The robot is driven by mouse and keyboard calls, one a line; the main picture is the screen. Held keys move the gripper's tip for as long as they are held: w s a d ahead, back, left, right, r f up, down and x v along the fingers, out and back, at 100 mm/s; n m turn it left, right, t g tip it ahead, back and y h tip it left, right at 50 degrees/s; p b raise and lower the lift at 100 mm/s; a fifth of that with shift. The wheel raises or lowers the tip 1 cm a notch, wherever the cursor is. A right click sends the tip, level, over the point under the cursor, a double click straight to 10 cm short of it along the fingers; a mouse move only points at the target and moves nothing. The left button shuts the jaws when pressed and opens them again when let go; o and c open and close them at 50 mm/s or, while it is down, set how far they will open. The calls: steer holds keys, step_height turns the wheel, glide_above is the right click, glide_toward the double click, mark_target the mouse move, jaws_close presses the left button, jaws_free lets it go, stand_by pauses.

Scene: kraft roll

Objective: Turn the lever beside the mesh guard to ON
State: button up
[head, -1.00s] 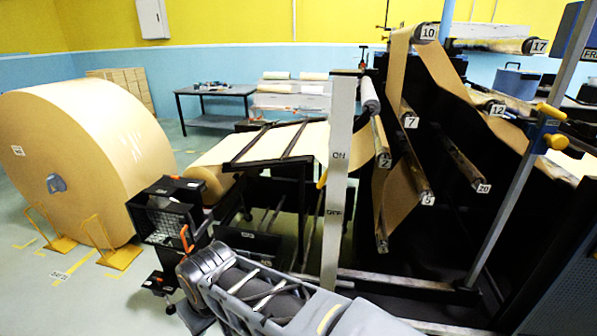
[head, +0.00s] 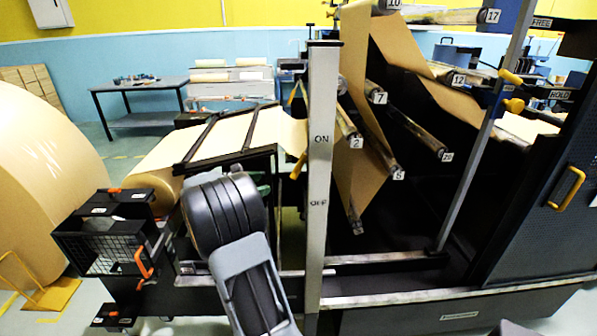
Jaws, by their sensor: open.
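A black box with a wire-mesh front, which looks like the mesh guard (head: 100,250), stands at the lower left. A bent orange lever (head: 143,262) is at its right side. White labels on the box are too small to read. A grey upright post (head: 322,240) in the middle carries the words ON, above, and OFF, below. A yellow handle (head: 298,165) is at its left edge, at a height between the two words. Which lever these words belong to I cannot tell. My dark, rounded arm link rises right of the mesh box. My gripper is not visible.
A large paper roll (head: 40,180) stands at the far left, with a yellow floor bracket (head: 45,290) before it. Numbered rollers and brown paper web (head: 365,130) fill the frame behind the post. A dark cabinet (head: 545,220) stands at right. A table (head: 140,85) is behind.

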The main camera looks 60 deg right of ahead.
mark_target(295, 169)
steer(key=shift+n+h, duration=0.4)
steer(key=shift+h, duration=0.2)
steer(key=x, duration=0.5)
steer(key=p+x, duration=0.1)
steer(key=x, duration=0.4)
steer(key=w+x, duration=0.1)
steer(key=x, duration=0.4)
steer(key=shift+s+d, duration=0.15)
steer(key=shift+d, duration=0.2)
jaws_close()
